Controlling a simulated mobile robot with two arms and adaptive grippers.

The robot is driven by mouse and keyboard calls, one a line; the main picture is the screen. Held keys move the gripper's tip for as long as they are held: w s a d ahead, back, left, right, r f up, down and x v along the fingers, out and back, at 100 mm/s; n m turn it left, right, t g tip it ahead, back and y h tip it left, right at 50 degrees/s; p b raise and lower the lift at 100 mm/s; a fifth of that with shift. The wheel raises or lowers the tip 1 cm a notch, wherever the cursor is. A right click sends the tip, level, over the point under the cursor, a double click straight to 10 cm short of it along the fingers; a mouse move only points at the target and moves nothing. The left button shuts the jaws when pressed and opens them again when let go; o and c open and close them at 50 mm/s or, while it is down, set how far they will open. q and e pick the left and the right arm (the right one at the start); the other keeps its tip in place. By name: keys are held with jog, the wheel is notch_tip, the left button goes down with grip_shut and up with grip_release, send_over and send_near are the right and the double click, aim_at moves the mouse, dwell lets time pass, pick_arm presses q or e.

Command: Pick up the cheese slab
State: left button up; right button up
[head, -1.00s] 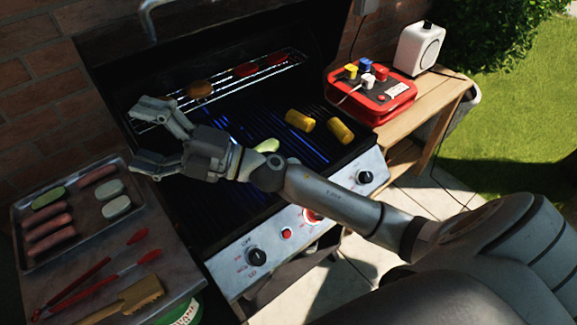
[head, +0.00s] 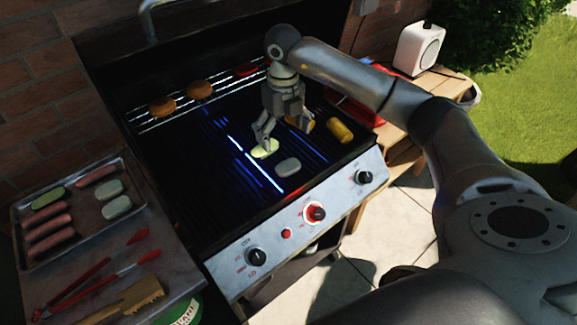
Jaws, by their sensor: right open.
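A pale grey-white slab (head: 288,166), which looks like cheese, lies flat on the grill grate. Two similar pale slabs, an upper one (head: 109,189) and a lower one (head: 116,207), lie on the metal tray at the left. A light green slice (head: 264,149), like zucchini, lies on the grate just up and left of the grill slab. My right gripper (head: 268,143) points down with its fingers open, over or beside the green slice; I cannot tell if it touches. The grill slab is clear of the fingers. My left gripper is out of view.
Corn pieces (head: 340,130) lie on the grate's right side. Patties (head: 199,90) sit on the raised rack. The tray (head: 22,232) holds sausages. Red tongs (head: 100,276) and a wooden spatula (head: 125,303) lie on the left shelf. The grate's left part is clear.

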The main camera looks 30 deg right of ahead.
jog(key=p, duration=0.1)
send_over(287, 163)
jog(key=f, duration=0.5)
jog(key=shift+a+f, duration=0.1)
jog(key=shift+a, duration=0.15)
jog(key=f+p, duration=0.1)
jog(key=f, duration=0.1)
jog(key=f+p, duration=0.1)
jog(key=f, duration=0.1)
jog(key=shift+s+d+f, duration=0.1)
jog(key=shift+s+d, duration=0.1)
jog(key=shift+f, duration=0.55)
jog(key=c, duration=1.1)
jog(key=shift+w+r, duration=0.1)
jog(key=shift+r, duration=0.05)
